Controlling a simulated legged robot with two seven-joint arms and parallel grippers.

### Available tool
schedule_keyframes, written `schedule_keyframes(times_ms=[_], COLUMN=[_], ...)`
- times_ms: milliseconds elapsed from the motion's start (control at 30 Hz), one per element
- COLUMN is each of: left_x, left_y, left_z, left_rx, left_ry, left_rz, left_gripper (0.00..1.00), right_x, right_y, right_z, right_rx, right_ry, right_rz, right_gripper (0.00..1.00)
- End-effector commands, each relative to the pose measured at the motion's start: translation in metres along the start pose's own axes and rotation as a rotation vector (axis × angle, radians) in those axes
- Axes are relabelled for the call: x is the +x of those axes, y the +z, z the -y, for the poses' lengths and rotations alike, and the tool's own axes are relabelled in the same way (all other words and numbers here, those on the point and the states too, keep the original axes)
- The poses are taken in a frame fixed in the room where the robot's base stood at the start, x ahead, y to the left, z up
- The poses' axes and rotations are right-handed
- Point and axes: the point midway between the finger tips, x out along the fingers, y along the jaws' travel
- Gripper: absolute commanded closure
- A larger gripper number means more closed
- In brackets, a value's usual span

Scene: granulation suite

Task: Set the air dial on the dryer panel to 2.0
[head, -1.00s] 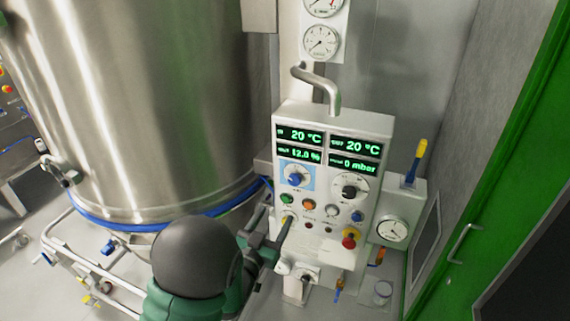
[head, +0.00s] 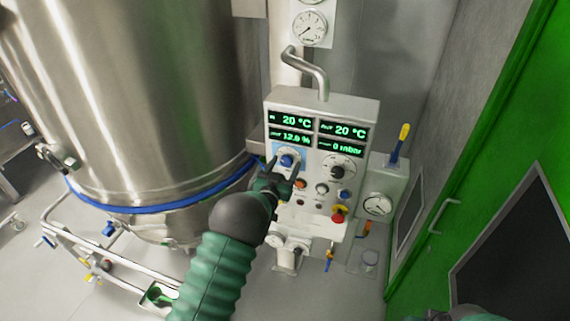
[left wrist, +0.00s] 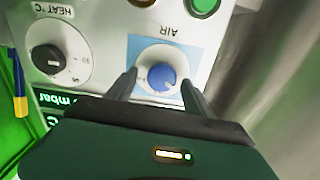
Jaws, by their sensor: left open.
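The dryer panel (head: 318,104) is a white box with green displays reading 20 °C, 20 °C, 12.0 % and 0 mbar. The air dial (head: 287,160) is a blue knob on a white scale with a light blue backing, at the panel's left. In the left wrist view the air dial (left wrist: 161,77) shows upside down under the label AIR. My left gripper (head: 282,168) is open in front of the dial, and its fingers (left wrist: 158,88) stand on either side of the knob. I cannot tell if they touch it. The dial's setting is not readable.
A black heat dial (head: 339,172) sits right of the air dial. Buttons and a red knob (head: 338,213) lie below. A yellow-handled lever (head: 402,138) stands right of the panel. A large steel vessel (head: 140,100) fills the left, and a green door frame (head: 480,130) the right.

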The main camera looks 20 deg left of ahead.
Motion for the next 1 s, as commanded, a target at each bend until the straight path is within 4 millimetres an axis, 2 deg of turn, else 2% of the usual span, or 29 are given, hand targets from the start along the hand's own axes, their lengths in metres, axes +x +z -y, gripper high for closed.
schedule_keyframes(times_ms=[67, 500, 767, 1000], left_x=[0.001, -0.001, -0.001, -0.001], left_y=[0.001, -0.001, -0.001, 0.002], left_z=[0.000, 0.000, -0.001, -0.001], left_rx=[0.000, 0.001, 0.020, 0.121], left_ry=[0.000, -0.001, 0.001, 0.000], left_rz=[0.000, -0.002, -0.005, -0.009], left_gripper=[0.41, 0.99, 1.00, 1.00], right_x=[0.000, 0.000, 0.005, 0.027], right_y=[0.000, 0.000, 0.001, 0.006], right_z=[0.000, 0.000, 0.000, 0.000], right_rx=[0.000, 0.000, 0.000, 0.000], right_ry=[0.000, 0.000, 0.000, 0.000], right_rz=[0.000, 0.000, 0.000, 0.000], right_gripper=[0.64, 0.64, 0.64, 0.64])
